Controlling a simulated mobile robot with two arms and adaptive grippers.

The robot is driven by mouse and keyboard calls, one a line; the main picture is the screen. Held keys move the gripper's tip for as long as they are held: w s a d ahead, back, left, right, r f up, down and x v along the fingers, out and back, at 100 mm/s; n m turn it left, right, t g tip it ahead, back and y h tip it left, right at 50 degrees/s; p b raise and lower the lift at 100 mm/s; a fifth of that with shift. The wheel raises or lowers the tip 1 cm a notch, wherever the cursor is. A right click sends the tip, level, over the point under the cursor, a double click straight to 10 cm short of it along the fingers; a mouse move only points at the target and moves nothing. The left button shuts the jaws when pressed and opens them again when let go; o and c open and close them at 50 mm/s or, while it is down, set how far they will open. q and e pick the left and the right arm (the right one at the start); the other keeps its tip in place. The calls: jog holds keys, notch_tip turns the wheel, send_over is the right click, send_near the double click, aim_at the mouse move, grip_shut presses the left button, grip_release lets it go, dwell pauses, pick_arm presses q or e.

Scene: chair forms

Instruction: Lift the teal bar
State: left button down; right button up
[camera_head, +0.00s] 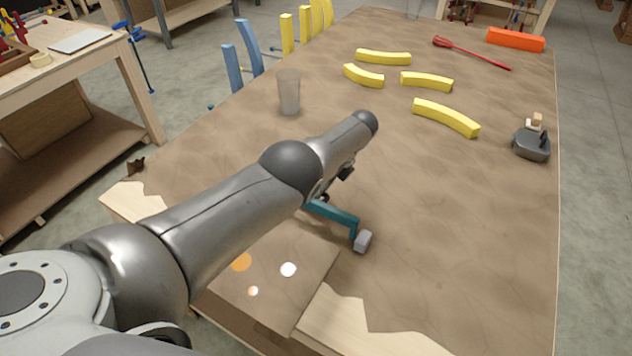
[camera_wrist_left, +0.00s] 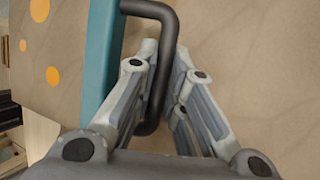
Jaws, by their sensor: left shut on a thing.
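The teal bar (camera_head: 338,215) is near the front of the table, partly hidden behind my left arm. A small grey block (camera_head: 363,241) is at its right end. In the left wrist view the teal bar (camera_wrist_left: 101,50) runs along the left, with a black bent handle (camera_wrist_left: 166,22) on its side. My left gripper (camera_wrist_left: 165,60) has a finger on either side of this handle and is shut on it. In the head view my arm mostly hides that gripper. I cannot tell whether the bar touches the table. My right gripper is not in view.
A clear cup (camera_head: 289,92) stands beyond my arm. Several yellow curved pieces (camera_head: 446,117) lie farther back, with a red tool (camera_head: 470,52) and an orange block (camera_head: 515,40). A dark grey device (camera_head: 531,144) sits at the right edge. The right-centre tabletop is free.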

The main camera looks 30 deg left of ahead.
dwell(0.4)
pick_arm(q)
jog(key=c, duration=1.5)
grip_release()
jog(key=shift+w, duration=0.1)
